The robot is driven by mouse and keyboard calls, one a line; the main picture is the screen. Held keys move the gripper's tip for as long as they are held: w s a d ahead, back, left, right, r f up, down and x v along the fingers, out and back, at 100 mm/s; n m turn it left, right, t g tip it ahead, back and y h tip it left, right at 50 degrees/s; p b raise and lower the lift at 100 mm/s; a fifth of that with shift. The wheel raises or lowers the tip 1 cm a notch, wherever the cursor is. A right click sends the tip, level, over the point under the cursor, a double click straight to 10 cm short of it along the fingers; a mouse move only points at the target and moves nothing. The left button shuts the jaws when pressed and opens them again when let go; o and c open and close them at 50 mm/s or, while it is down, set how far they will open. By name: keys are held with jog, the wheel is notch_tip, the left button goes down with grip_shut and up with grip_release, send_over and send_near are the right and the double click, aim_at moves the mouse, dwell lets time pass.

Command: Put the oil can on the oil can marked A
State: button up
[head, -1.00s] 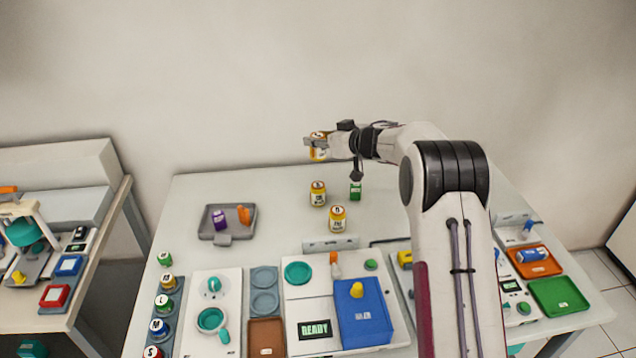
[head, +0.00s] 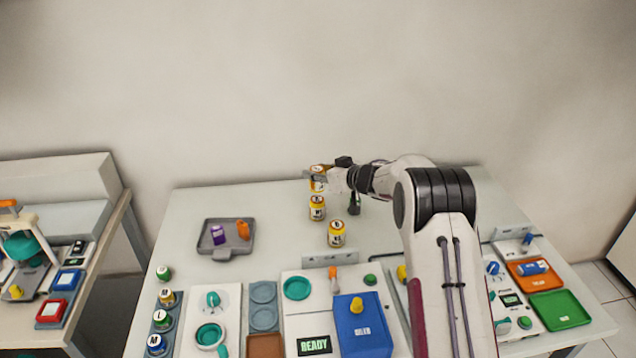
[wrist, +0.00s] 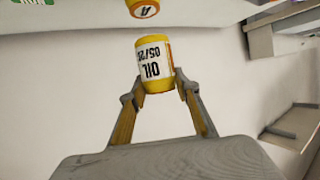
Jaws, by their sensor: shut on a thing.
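My gripper (head: 322,177) is shut on a yellow oil can (head: 317,183) with a white label. In the wrist view the held oil can (wrist: 154,62) sits between both fingertips, its label reading OIL upside down. The oil can marked A (head: 317,209) stands upright on the table, just below the held can in the head view. In the wrist view the A can's lettered lid (wrist: 146,9) shows at the top edge, with a gap between it and the held can. A similar yellow can (head: 337,235) stands nearer the front, its letter hard to read.
A grey tray (head: 228,251) with a purple and an orange item lies left. Panels, a blue box (head: 362,335) and trays fill the front. The table's back left is clear.

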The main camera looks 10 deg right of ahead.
aim_at(322, 184)
jog(key=shift+f, duration=1.8)
jog(key=shift+f, duration=0.2)
jog(key=o, duration=1.1)
jog(key=shift+o, duration=0.2)
jog(key=shift+r, duration=0.2)
jog(key=v, duration=1.2)
jog(key=shift+r, duration=0.1)
